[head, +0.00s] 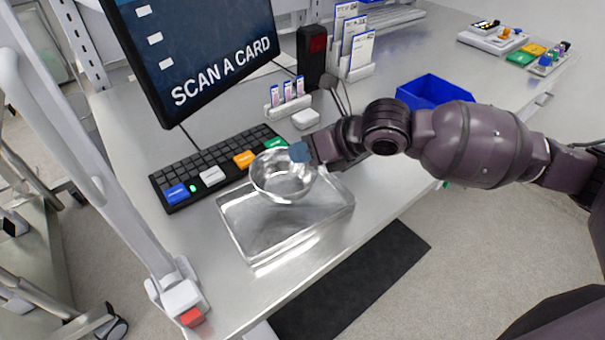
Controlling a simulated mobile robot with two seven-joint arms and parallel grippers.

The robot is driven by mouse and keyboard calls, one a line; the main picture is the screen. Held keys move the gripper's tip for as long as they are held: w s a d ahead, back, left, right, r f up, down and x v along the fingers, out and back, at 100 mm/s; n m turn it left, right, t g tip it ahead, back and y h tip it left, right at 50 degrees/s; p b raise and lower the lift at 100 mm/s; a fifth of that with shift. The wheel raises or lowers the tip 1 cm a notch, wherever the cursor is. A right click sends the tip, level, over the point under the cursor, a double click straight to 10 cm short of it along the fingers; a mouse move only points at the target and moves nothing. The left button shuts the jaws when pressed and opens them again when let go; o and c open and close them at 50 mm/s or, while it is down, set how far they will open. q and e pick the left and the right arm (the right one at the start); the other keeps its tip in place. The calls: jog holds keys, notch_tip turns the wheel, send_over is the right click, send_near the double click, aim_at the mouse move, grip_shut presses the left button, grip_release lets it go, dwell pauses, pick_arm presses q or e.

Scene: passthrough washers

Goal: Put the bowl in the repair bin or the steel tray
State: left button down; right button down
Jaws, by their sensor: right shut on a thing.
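A shiny metal bowl (283,181) is upright over the back part of the steel tray (256,240). I cannot tell whether its base touches the tray. My right gripper (300,153) is shut on the bowl's right rim. The steel tray lies on the metal table in front of the keyboard, and the rest of its floor looks empty. A blue bin (432,91), which may be the repair bin, stands farther back on the right, partly behind my right arm. My left gripper is not in view.
A keyboard (215,168) with coloured keys lies behind the tray. A monitor (200,50), a black scanner (312,57) and a card rack (288,98) stand at the back. A white post (85,150) rises at the left. The table's front edge is close to the tray.

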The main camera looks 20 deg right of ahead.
aim_at(303, 174)
jog(key=shift+f, duration=3.05)
jog(key=shift+f+b, duration=0.2)
jog(key=shift+b, duration=0.15)
jog(key=c, duration=1.2)
grip_release()
jog(key=shift+o, duration=0.2)
jog(key=shift+r, duration=0.2)
jog(key=v, duration=1.2)
jog(key=shift+p, duration=0.45)
jog(key=shift+d+f, duration=0.1)
jog(key=shift+d, duration=0.05)
